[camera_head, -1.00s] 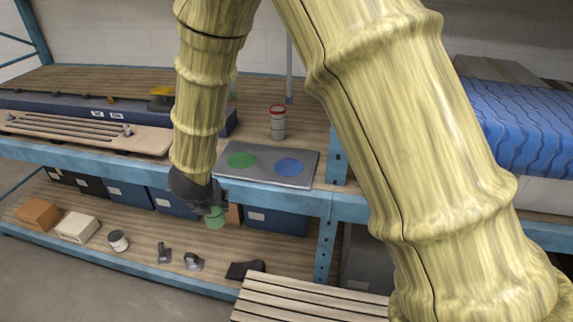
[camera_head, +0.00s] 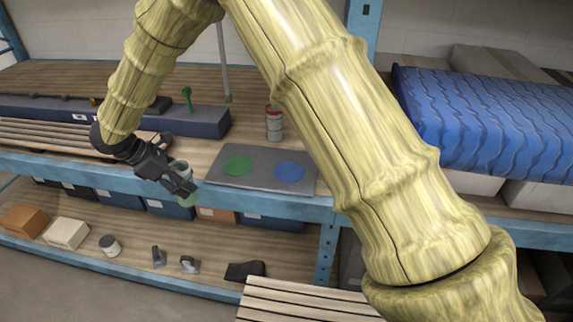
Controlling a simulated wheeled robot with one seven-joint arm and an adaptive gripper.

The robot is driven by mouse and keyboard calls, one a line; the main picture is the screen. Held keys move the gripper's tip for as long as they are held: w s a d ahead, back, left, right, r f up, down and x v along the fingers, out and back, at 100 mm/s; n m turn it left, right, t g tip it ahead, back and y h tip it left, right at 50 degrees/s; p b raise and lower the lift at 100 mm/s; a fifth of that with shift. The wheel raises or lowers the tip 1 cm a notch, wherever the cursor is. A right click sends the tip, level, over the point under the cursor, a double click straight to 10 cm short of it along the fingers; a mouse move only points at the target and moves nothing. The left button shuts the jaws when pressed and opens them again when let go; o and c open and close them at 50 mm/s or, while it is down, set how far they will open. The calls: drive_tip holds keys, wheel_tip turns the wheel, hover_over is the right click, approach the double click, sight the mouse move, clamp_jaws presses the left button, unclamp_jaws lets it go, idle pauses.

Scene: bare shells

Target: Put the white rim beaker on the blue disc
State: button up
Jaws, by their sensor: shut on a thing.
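My gripper (camera_head: 184,186) is shut on a beaker (camera_head: 187,201), in front of the upper shelf's edge, left of the grey board. The beaker's pale rim shows above the fingers and a green part below; the fingers hide its middle. It looks roughly upright. The blue disc (camera_head: 289,172) lies flat on the right part of the grey board (camera_head: 263,184), bare. A green disc (camera_head: 238,166) lies to its left, also bare.
A red-rimmed container (camera_head: 274,124) stands behind the board. A dark blue case (camera_head: 203,122) lies behind the gripper, with a green upright item (camera_head: 187,98) near it. A blue wavy roll (camera_head: 480,120) lies at right. The lower shelf holds boxes and small items.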

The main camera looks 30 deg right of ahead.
drive_tip(key=d+p, duration=0.1)
drive_tip(key=d, duration=0.7)
drive_tip(key=s+d+p, duration=0.1)
drive_tip(key=d, duration=0.8)
drive_tip(key=d+p, duration=0.1)
drive_tip(key=d, duration=0.8)
drive_tip(key=shift+s+d+r+p, duration=0.1)
drive_tip(key=shift+s+d+p, duration=0.05)
drive_tip(key=shift+d+p, duration=0.15)
drive_tip(key=shift+s+d+p, duration=0.15)
drive_tip(key=shift+d+p, duration=0.55)
drive_tip(key=shift+d, duration=1.95)
drive_tip(key=shift+a+f, duration=0.15)
drive_tip(key=shift+f, duration=0.2)
drive_tip(key=shift+f, duration=0.1)
drive_tip(key=o, duration=1.1)
drive_tip(key=shift+c, duration=0.2)
